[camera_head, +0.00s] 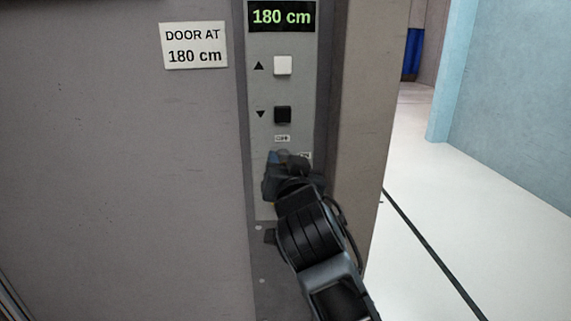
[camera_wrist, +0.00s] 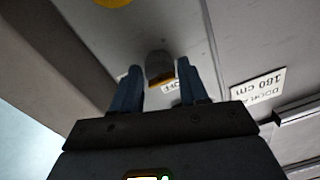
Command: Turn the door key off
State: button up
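The control panel (camera_head: 256,90) is a tall grey strip set in the wall. In the wrist view, a dark grey key knob (camera_wrist: 159,66) stands out from the panel, with a small white label reading "OFF" (camera_wrist: 168,87) beside it. My gripper (camera_wrist: 158,78) is open, its two blue-grey fingers apart on either side of the knob, with visible gaps to it. In the head view my gripper (camera_head: 278,162) is at the panel below the black button and largely hides the key. Whether the fingertips reach past the knob is unclear.
The panel has a display reading "180 cm" (camera_head: 282,17), a white up button (camera_head: 282,66) and a black down button (camera_head: 283,114). A sign reading "DOOR AT 180 cm" (camera_head: 194,46) is left of it. A yellow round part (camera_wrist: 113,2) shows at the wrist view's top. Open floor (camera_head: 470,190) lies right.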

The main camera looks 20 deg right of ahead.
jog(key=c, duration=0.7)
jog(key=shift+o, duration=0.2)
jog(key=n+p, duration=0.3)
jog(key=n, duration=0.1)
jog(key=shift+r, duration=0.2)
jog(key=n+p, duration=0.2)
jog(key=n, duration=0.3)
jog(key=shift+a+p, duration=0.15)
jog(key=shift+p, duration=0.25)
jog(key=n+p, duration=0.3)
jog(key=n, duration=0.1)
jog(key=shift+g, duration=0.4)
jog(key=shift+a+f+n+h+p, duration=0.1)
jog(key=shift+n+h+p, duration=0.1)
jog(key=shift+n+p, duration=0.65)
jog(key=shift+f+n+h+p, duration=0.1)
jog(key=shift+n+h+p, duration=0.15)
jog(key=shift+n, duration=1.1)
